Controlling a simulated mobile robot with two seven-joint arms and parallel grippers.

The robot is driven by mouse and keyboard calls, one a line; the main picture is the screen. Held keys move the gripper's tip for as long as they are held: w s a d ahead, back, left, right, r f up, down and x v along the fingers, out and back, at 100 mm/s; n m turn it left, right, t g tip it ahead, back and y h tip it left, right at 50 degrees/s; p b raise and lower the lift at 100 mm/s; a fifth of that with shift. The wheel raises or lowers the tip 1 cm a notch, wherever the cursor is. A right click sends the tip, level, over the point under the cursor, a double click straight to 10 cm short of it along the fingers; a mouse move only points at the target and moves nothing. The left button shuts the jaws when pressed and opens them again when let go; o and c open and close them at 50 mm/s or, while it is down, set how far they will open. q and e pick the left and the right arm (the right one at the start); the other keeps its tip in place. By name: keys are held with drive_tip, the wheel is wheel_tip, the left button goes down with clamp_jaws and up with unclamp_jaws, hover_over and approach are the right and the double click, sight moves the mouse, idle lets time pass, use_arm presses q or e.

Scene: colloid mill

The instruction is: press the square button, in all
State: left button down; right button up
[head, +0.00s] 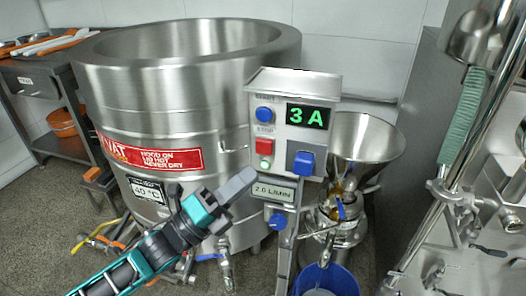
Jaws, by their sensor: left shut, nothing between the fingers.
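The control box (293,133) stands on a post in front of the steel vat. A red square button (264,147) is on the left of its face. A larger blue squarish knob or button (303,163) sits to its lower right. A round blue button (264,114) is above the red one. A green display (308,116) reads "3 A". My left gripper (240,183) is shut and empty, with its grey fingers pointing up and right. In the picture its tips lie just below and left of the red button; I cannot tell the gap in depth. My right gripper is out of view.
The vat (185,90) stands behind and left. A steel funnel (363,140) is right of the box, with a blue bucket (325,281) below it. A blue knob (278,220) is below the "2.0 L/MIN" plate (274,192). A hose with a green grip (468,110) hangs at right.

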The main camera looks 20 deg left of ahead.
sight(271, 146)
use_arm(q)
drive_tip(key=shift+w+d+b, duration=0.1)
drive_tip(key=shift+w+b, duration=0.85)
drive_tip(key=shift+w, duration=1.9)
drive_tip(key=shift+w, duration=0.15)
drive_tip(key=shift+w, duration=0.3)
drive_tip(key=shift+w+b, duration=0.35)
drive_tip(key=shift+w, duration=0.1)
idle(0.6)
drive_tip(key=shift+s+p, duration=0.4)
drive_tip(key=shift+s, duration=0.5)
